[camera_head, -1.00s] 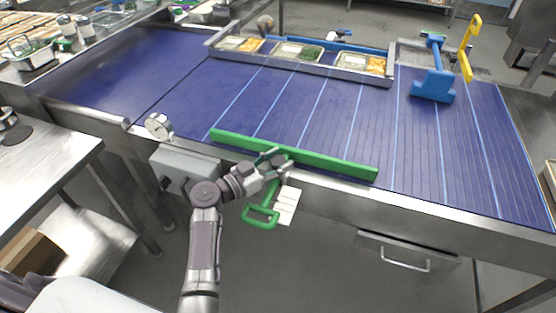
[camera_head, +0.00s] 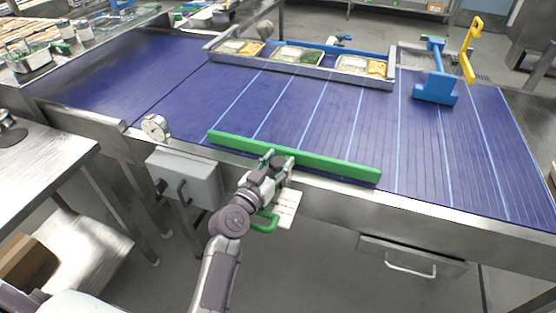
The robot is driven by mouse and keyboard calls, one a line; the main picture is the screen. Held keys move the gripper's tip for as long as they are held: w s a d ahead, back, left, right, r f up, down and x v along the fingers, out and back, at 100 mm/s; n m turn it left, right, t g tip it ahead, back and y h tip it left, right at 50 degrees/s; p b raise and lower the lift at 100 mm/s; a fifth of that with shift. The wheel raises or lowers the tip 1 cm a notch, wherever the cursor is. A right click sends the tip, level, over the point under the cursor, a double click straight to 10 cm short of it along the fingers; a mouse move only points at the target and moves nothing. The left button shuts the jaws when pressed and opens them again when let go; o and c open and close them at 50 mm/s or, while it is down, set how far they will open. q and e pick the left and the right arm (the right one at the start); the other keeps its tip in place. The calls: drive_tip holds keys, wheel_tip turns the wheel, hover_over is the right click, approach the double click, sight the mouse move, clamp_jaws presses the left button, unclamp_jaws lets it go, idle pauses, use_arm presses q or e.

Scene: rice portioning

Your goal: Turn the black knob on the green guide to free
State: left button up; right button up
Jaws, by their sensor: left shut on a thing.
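The green guide (camera_head: 330,167) is a long bar lying along the near edge of the blue conveyor belt. Its green loop handle (camera_head: 265,222) hangs below the edge and is partly covered by my arm. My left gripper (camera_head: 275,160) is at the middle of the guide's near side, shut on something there. The black knob itself is hidden by the fingers, so its position cannot be read. A white label card (camera_head: 287,203) with small print hangs just right of the handle. My right gripper is not in view.
The blue belt (camera_head: 190,95) is mostly clear. A metal rail with food trays (camera_head: 298,54) lies at its far side. A gauge (camera_head: 155,127) and grey box (camera_head: 185,175) sit left of my arm.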

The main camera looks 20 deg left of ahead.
use_arm(q)
drive_tip(key=o, duration=1.2)
drive_tip(key=shift+c, duration=0.2)
